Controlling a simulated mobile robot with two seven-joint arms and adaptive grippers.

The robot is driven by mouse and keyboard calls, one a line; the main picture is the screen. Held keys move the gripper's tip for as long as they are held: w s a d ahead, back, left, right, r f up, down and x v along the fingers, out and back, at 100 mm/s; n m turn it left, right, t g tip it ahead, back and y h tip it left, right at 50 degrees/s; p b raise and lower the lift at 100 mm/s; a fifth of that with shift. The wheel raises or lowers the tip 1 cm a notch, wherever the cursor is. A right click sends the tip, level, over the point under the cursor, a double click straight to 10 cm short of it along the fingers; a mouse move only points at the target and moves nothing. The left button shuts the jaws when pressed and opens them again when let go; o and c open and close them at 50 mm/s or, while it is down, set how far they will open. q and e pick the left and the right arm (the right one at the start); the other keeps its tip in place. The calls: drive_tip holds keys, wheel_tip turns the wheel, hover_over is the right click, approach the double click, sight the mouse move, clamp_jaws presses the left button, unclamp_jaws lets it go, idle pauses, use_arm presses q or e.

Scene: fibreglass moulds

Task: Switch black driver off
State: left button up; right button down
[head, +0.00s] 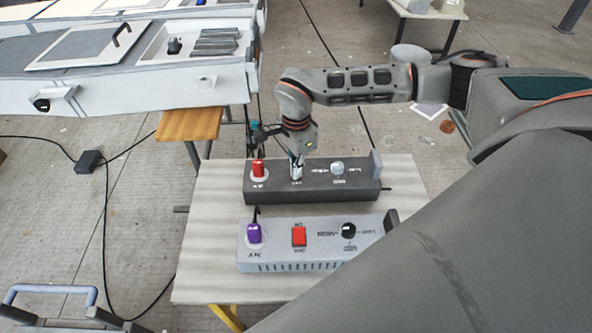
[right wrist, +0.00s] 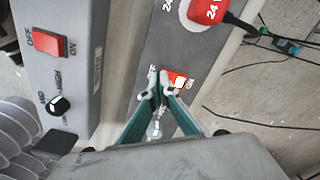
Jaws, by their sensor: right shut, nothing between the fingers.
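The black driver (head: 318,196) is a long dark box lying across the table, with a red plug (head: 258,168) at its left end and a pale knob (head: 337,167) towards its right. My right gripper (head: 297,176) points down at the middle of its top and hides its switch in the head view. In the right wrist view the black driver (right wrist: 165,48) shows a red rocker switch (right wrist: 177,78) with "ON" printed at its right. My shut, empty right fingertips (right wrist: 161,92) are right beside the switch's left part; I cannot tell whether they touch. My left gripper is not in view.
A grey driver (head: 275,258) with a purple plug, red switch (head: 299,236) and black knob lies parallel in front. The pale table (head: 205,215) is bare at the left. A white mould bench (head: 130,92) stands behind left. Cables lie on the floor.

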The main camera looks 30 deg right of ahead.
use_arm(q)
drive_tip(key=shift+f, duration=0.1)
use_arm(e)
drive_tip(key=shift+f, duration=0.2)
wheel_tip(320, 180, up, 4)
drive_tip(key=p, duration=0.3)
drive_tip(key=shift+f, duration=0.15)
drive_tip(key=shift+r+p, duration=0.8)
drive_tip(key=shift+r, duration=0.05)
drive_tip(key=shift+r+p, duration=0.75)
drive_tip(key=shift+r, duration=0.05)
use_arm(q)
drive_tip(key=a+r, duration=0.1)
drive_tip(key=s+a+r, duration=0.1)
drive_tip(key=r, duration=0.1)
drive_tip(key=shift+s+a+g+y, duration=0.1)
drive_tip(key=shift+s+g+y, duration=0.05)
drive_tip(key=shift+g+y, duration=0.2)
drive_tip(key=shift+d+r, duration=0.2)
